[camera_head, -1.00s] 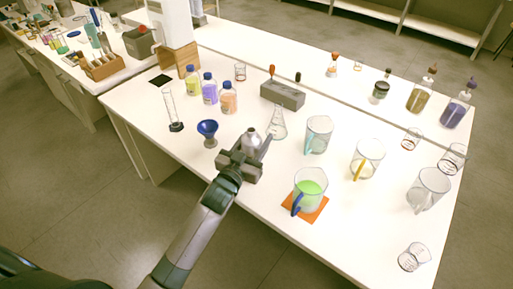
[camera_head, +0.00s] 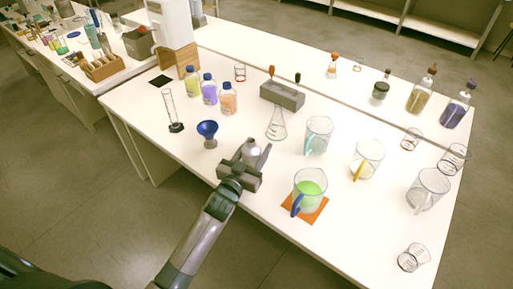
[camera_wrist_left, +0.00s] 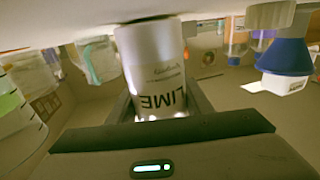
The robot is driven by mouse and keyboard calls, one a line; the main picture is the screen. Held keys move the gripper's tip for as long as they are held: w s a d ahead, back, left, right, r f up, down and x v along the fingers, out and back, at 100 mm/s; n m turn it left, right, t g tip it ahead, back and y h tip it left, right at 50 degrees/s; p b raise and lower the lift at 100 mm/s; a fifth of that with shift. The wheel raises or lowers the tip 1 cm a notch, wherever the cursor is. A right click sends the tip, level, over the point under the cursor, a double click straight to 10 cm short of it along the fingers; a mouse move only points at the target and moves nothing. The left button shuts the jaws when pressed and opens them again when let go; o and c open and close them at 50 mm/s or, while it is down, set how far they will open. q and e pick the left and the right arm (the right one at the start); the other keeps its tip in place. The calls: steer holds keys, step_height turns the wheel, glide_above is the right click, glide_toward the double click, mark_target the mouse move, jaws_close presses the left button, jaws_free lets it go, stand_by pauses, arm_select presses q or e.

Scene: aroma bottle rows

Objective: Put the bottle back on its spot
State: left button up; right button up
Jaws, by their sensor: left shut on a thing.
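A silver-grey bottle (camera_head: 250,149) is held between the fingers of my left gripper (camera_head: 253,160), over the near side of the white table. In the left wrist view the bottle (camera_wrist_left: 155,65) shows a pale label reading LIME, upside down in the picture, with the gripper (camera_wrist_left: 160,105) around it. I cannot tell if its base touches the table. My right gripper is not in view.
A blue funnel on a stand (camera_head: 208,132) and a measuring cylinder (camera_head: 171,110) are left of the gripper. A conical flask (camera_head: 276,125) is behind it. A green-filled jug (camera_head: 310,191) stands on an orange mat (camera_head: 318,214) to the right.

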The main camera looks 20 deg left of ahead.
arm_select(q)
steer(key=shift+f, duration=0.1)
steer(key=o, duration=1.3)
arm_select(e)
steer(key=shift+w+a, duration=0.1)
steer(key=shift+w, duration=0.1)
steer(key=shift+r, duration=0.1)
arm_select(q)
steer(key=shift+s, duration=0.45)
steer(key=s, duration=0.3)
steer(key=s+a+b, duration=0.1)
steer(key=s, duration=0.6)
steer(key=shift+a+b, duration=0.15)
steer(key=shift+b, duration=0.15)
steer(key=shift+s+a, duration=0.1)
steer(key=shift+s, duration=0.45)
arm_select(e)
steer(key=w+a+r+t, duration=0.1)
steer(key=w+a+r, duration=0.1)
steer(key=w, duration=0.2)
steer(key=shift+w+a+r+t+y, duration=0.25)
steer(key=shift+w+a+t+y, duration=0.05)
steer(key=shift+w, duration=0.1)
